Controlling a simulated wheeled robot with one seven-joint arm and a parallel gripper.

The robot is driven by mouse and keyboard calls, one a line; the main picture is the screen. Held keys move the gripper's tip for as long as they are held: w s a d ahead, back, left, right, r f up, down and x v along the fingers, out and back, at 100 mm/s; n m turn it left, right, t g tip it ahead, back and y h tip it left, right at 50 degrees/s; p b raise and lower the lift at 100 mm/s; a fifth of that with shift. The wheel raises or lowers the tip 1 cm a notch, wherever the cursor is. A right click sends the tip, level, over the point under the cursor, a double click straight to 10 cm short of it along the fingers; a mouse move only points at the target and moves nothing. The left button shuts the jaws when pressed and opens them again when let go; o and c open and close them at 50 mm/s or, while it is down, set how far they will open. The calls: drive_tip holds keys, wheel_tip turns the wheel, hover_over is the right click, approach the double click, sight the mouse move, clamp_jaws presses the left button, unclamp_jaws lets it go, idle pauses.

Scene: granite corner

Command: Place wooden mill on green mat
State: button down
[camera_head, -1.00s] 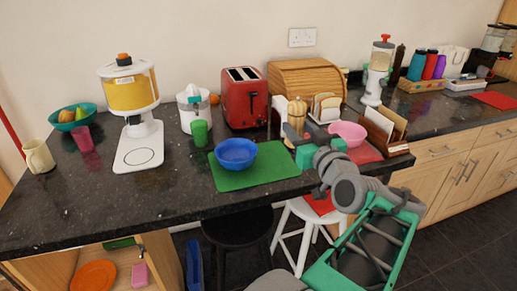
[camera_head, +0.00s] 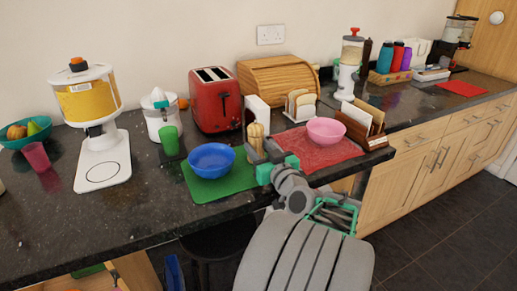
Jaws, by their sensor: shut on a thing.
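The wooden mill (camera_head: 256,133) is upright at the right end of the green mat (camera_head: 205,191), in the head view. My gripper (camera_head: 262,150) is shut on the mill's body from the front right. Its fingers hide part of the mill, and I cannot tell whether the base touches anything. A blue bowl (camera_head: 211,158) sits on the left part of the mat, and the mill is to the right of it.
A pink bowl (camera_head: 326,129) sits on a red cloth (camera_head: 312,155) to the right. A toaster (camera_head: 216,98), a bread box (camera_head: 278,82), a toast rack (camera_head: 300,106) and a green cup (camera_head: 170,140) stand behind. A wooden letter holder (camera_head: 366,121) is at right.

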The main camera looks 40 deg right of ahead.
drive_tip(key=shift+f, duration=0.15)
drive_tip(key=c, duration=0.9)
unclamp_jaws()
drive_tip(key=shift+o, duration=0.2)
drive_tip(key=shift+s+r, duration=0.2)
drive_tip(key=shift+s, duration=0.05)
drive_tip(key=b+v, duration=0.1)
drive_tip(key=v, duration=0.2)
drive_tip(key=b+v, duration=0.1)
drive_tip(key=v, duration=0.3)
drive_tip(key=b+v, duration=0.2)
drive_tip(key=v, duration=0.1)
drive_tip(key=shift+s+f, duration=0.2)
drive_tip(key=shift+f, duration=0.1)
drive_tip(key=shift+s+a+r+b, duration=0.25)
drive_tip(key=shift+s+b, duration=0.15)
drive_tip(key=shift+s, duration=0.15)
drive_tip(key=shift+r, duration=0.1)
